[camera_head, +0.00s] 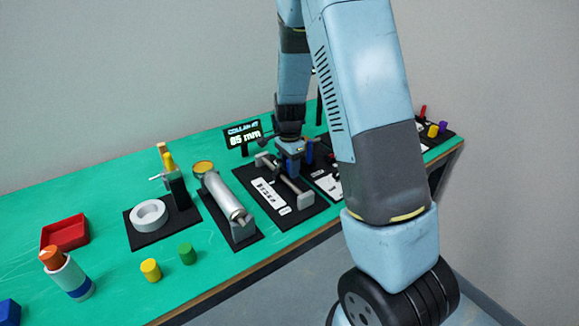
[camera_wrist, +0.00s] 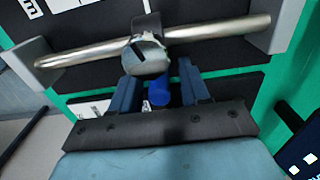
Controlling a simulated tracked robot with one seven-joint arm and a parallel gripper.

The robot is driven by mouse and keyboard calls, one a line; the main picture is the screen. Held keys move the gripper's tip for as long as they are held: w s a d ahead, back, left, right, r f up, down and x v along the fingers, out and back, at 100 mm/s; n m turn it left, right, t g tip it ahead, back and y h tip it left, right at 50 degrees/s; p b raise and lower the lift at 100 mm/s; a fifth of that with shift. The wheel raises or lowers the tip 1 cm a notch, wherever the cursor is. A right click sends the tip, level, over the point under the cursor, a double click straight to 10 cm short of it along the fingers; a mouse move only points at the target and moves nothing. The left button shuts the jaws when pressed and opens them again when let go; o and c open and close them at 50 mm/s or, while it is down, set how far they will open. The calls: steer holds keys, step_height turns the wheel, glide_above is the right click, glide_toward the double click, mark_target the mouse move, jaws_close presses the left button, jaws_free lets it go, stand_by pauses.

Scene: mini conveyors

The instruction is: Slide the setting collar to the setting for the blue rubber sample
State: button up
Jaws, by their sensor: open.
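The setting collar (camera_wrist: 148,55) is a grey ring with a dark mark, on a bare metal rod held between two grey end blocks. It stands near the rod's middle in the wrist view. The rod (camera_head: 297,188) also shows in the head view, where my gripper hides the collar. My gripper (camera_wrist: 158,72) is open, its two blue fingers pointing towards the collar, apparently just short of it. In the head view my gripper (camera_head: 292,166) is over the rod. A small display (camera_head: 243,136) reads "COLLAR AT 85 mm". A white printed card (camera_head: 265,191) lies beside the rod, too small to read.
A blue peg (camera_head: 309,151) stands behind my gripper; a blue cylinder (camera_wrist: 159,94) shows between the fingers. To the left are a silver tube (camera_head: 226,194), a white ring (camera_head: 149,215), yellow (camera_head: 151,270) and green (camera_head: 187,254) cylinders, and a red tray (camera_head: 65,231).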

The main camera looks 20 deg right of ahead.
jaws_close()
stand_by(0.3)
stand_by(0.3)
